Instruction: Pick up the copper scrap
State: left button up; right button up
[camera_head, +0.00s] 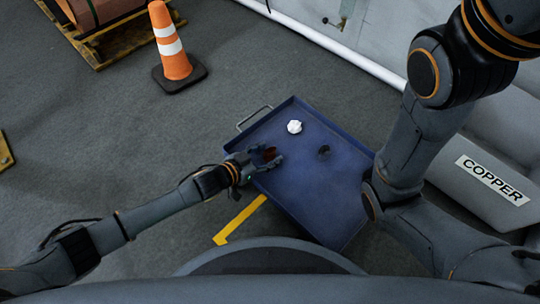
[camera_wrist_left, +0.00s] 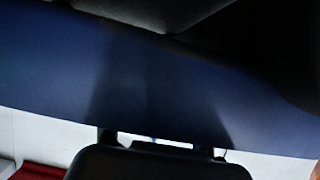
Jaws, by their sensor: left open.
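The copper scrap (camera_head: 270,153) is a small reddish-brown piece at the left part of a blue tray (camera_head: 335,195) in the head view. My left gripper (camera_head: 268,157) is open, with its fingers around the scrap at the tray's left edge. I cannot tell whether the fingers touch it. The left wrist view shows a dark blue surface (camera_wrist_left: 60,70) close up and dark gripper parts; the scrap cannot be made out there. My right arm fills the right side of the head view, and its gripper is not visible.
A crumpled white piece (camera_head: 294,127) and a small dark piece (camera_head: 324,152) lie in the tray. A container labelled COPPER (camera_head: 492,180) stands at right. An orange cone (camera_head: 172,50) and a loaded pallet (camera_head: 125,40) stand upper left.

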pick_arm(q)
grip_shut()
jog(key=shift+r, duration=0.1)
